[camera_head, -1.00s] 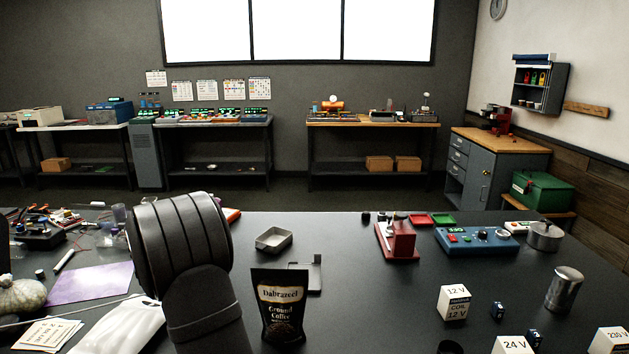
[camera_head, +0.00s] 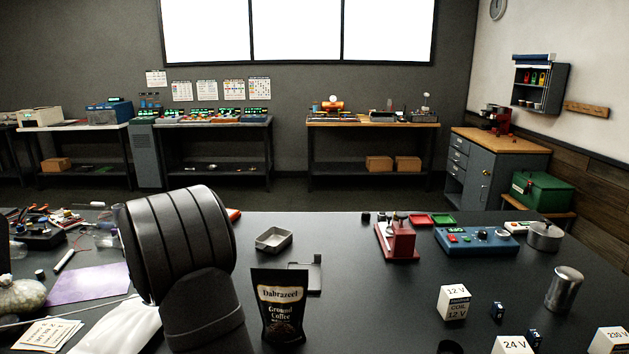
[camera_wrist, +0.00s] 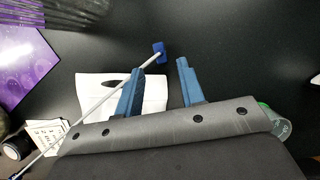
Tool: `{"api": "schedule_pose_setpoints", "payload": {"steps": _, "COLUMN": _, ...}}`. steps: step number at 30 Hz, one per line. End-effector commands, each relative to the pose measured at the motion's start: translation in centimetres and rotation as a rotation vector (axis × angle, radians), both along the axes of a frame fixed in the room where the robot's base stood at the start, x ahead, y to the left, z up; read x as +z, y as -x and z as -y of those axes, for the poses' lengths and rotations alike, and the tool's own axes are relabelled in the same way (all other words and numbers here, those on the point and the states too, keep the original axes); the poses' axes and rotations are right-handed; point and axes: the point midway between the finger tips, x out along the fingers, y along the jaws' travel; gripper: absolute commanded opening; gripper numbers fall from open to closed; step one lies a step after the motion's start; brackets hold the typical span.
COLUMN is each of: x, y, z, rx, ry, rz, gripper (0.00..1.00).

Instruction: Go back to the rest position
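My gripper (camera_wrist: 162,66) shows in the wrist view as two blue fingers set apart, with nothing held between them. It points at the dark table top. A thin pale rod with a blue head (camera_wrist: 90,113) runs diagonally from the lower left, passing by the left finger; its blue head lies near that fingertip. A white bag-like object (camera_wrist: 93,87) lies behind the left finger. In the head view my arm link stands at the left centre and my gripper is out of sight.
Coil boxes (camera_head: 453,303) and a metal cup (camera_head: 565,289) are at right. A purple sheet (camera_head: 88,283) lies at left. Clear table lies around the middle.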

Motion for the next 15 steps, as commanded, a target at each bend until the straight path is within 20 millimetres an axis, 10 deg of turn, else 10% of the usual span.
{"api": "schedule_pose_setpoints", "payload": {"steps": 8, "x": 5.3, "y": 2.2, "z": 0.0, "rx": 0.000, "ry": -0.001, "rz": 0.001, "gripper": 0.36}}
{"api": "schedule_pose_setpoints", "payload": {"steps": 15, "x": 0.2, "y": 0.2, "z": 0.0, "rx": -0.001, "ry": 0.003, "rz": -0.003, "gripper": 0.36}}
